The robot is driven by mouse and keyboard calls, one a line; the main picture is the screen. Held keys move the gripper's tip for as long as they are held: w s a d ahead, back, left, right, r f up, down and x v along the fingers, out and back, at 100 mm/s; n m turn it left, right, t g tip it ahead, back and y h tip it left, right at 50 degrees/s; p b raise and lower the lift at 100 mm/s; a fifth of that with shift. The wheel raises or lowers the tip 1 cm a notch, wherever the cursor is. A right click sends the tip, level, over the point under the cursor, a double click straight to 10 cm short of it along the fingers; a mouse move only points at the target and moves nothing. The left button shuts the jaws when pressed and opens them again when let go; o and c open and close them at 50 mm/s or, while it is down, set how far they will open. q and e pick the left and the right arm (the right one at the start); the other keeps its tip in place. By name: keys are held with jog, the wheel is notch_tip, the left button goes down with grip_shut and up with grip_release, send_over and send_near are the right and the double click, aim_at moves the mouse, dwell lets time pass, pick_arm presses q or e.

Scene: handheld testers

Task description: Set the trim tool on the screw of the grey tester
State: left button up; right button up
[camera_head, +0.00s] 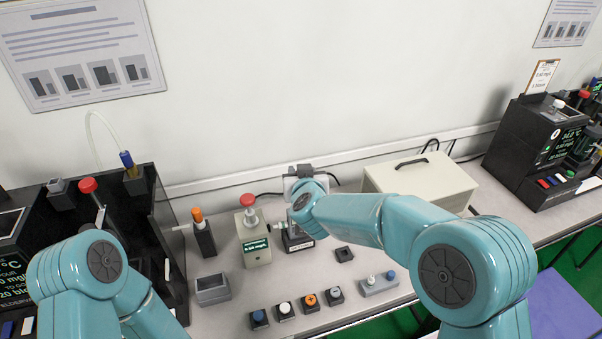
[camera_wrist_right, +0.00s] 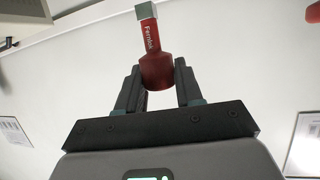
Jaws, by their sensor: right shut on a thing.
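My right gripper (camera_wrist_right: 158,78) is shut on a red tool (camera_wrist_right: 151,40) with lettering and a squared grey-green end, seen in the right wrist view; I take it to be the trim tool. In the head view my right wrist hides most of the gripper and the tool. A dark grey tester (camera_head: 297,242) with a white label stands partly behind and below that wrist. Its screw cannot be made out. Whether the tool touches anything cannot be told. My left arm's links show at the lower left; its gripper is not in view.
A beige tester (camera_head: 256,247) with a red knob stands just left of the grey one. An orange-topped tool (camera_head: 197,215) stands in a dark block. Several small knobs sit along the front. A beige case (camera_head: 420,178) lies to the right. A black unit (camera_head: 533,150) stands farther right.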

jog(key=shift+d+r, duration=0.1)
jog(key=shift+r, duration=0.5)
jog(key=shift+s+d+r, duration=0.15)
jog(key=shift+s+r, duration=0.1)
jog(key=shift+w+f, duration=0.1)
jog(key=shift+w, duration=0.05)
jog(key=shift+f, duration=0.4)
jog(key=shift+f+b, duration=0.5)
jog(key=shift+f, duration=0.05)
jog(key=shift+f+b, duration=0.45)
jog(key=shift+f, duration=0.15)
jog(key=shift+f+b, duration=0.9)
jog(key=shift+f, duration=0.5)
